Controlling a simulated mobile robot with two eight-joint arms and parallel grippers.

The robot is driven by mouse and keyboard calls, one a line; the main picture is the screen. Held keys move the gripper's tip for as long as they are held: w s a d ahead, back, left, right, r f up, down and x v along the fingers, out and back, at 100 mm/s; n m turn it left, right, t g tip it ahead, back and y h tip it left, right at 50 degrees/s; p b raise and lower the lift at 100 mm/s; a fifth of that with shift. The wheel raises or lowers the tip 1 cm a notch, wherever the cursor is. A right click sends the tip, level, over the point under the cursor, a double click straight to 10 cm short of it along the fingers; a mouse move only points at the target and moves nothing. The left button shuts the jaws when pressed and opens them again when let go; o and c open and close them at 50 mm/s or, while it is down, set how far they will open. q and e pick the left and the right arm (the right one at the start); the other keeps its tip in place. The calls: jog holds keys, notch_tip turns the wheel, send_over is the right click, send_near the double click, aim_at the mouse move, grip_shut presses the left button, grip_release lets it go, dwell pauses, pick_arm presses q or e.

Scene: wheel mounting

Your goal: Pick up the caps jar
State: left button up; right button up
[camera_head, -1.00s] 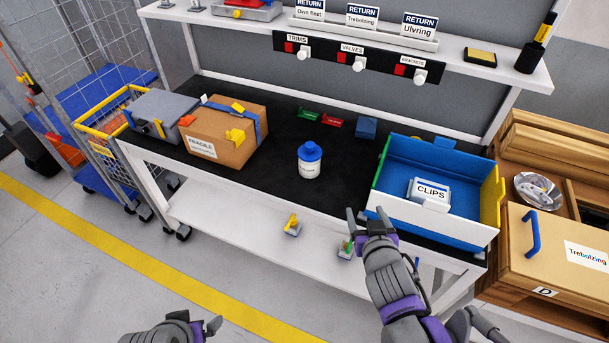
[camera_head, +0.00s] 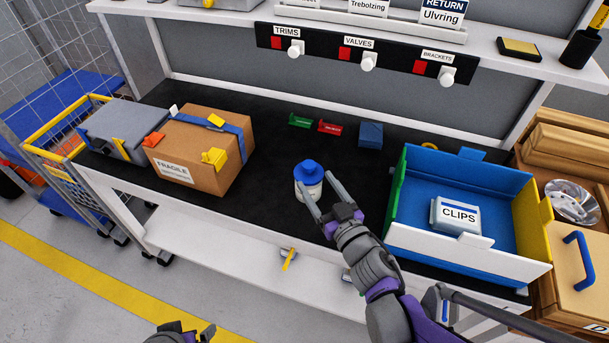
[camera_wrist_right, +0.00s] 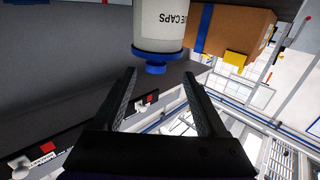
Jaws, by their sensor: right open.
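The caps jar (camera_head: 307,181) is a white jar with a blue lid, standing upright on the black worktop. In the right wrist view the jar (camera_wrist_right: 165,28) appears upside down, its label partly readable as "CAPS". My right gripper (camera_head: 322,194) is open at the jar's near right side, one finger in front of the jar and one to its right. In the wrist view the jar lies just past the fingertips (camera_wrist_right: 160,75), and nothing is held. My left gripper (camera_head: 195,333) shows only partly at the bottom edge; its jaw opening is unclear.
A cardboard box (camera_head: 190,165) stands left of the jar, with a grey case (camera_head: 125,128) beyond it. A blue bin (camera_head: 415,235) with a clips box (camera_head: 456,217) stands to the right. Small green and red parts (camera_head: 329,127) and a blue block (camera_head: 370,135) lie behind.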

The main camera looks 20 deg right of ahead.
aim_at(309, 171)
jog(key=w, duration=0.2)
jog(key=w+a, duration=0.1)
jog(key=w, duration=0.1)
jog(key=shift+w+a+r+b, duration=0.1)
jog(key=shift+w+r+b, duration=0.1)
jog(key=shift+w, duration=1.15)
jog(key=shift+w+r+b, duration=0.1)
jog(key=shift+w+b, duration=0.05)
jog(key=shift+w, duration=1.2)
grip_shut()
jog(key=shift+s, duration=0.1)
